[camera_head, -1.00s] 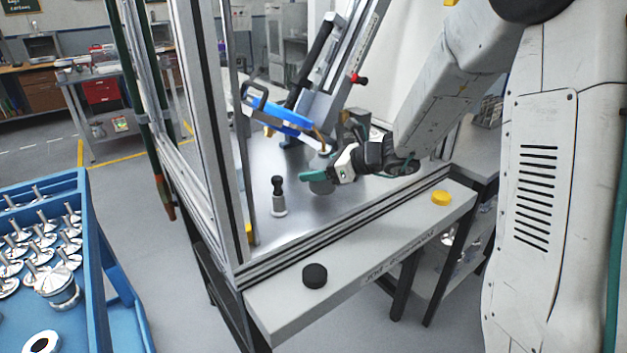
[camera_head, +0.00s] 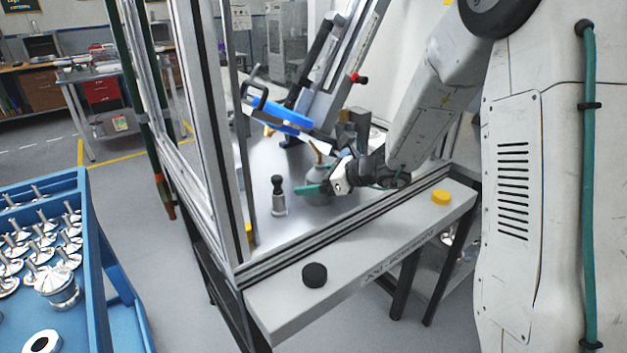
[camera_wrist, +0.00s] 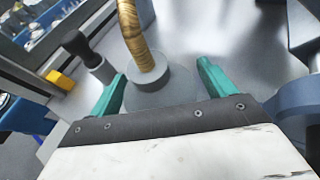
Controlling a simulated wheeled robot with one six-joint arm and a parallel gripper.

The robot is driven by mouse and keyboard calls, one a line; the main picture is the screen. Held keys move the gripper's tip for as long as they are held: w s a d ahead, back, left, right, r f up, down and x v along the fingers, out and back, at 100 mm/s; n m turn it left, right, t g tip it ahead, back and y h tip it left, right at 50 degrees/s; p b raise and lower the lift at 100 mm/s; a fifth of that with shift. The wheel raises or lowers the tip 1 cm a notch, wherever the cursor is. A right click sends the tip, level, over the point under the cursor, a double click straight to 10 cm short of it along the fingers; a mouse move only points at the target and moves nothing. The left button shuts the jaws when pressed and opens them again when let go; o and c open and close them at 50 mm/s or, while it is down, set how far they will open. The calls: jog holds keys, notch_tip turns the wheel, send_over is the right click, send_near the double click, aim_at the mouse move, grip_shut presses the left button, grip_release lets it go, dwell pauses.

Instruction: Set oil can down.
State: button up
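The oil can (camera_head: 319,172) has a grey rounded body and a brass-coloured spout. It stands upright at the metal worktop, near the front edge of the machine enclosure. In the wrist view, the oil can (camera_wrist: 150,82) sits between the two teal fingers, its spout rising toward the top. The can's underside is partly hidden, so contact with the worktop is hard to judge.
A small black-topped grey part (camera_head: 279,198) stands just left of the can. A blue-handled device (camera_head: 282,115) is behind it. A ledge (camera_head: 375,258) in front carries a black knob (camera_head: 314,275) and a yellow knob (camera_head: 440,197). An enclosure post (camera_head: 212,150) rises at left.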

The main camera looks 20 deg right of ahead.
jog(key=shift+r, duration=0.2)
jog(key=v, duration=1.2)
jog(key=s+a+r+n+g+h, duration=0.1)
jog(key=s+a+r+n+g, duration=0.2)
jog(key=s+a+n, duration=0.3)
jog(key=s+a+r+n+g, duration=0.2)
jog(key=s+a+n+g, duration=0.2)
jog(key=s+n, duration=0.4)
jog(key=s+d+n+h, duration=0.3)
jog(key=s+n, duration=0.3)
jog(key=s, duration=0.2)
jog(key=s+d+r+n+h, duration=0.1)
jog(key=s+d+n+h, duration=0.1)
jog(key=s+n+h, duration=0.4)
jog(key=shift+s+d+r, duration=0.25)
jog(key=shift+s+d, duration=0.15)
jog(key=shift+s, duration=1)
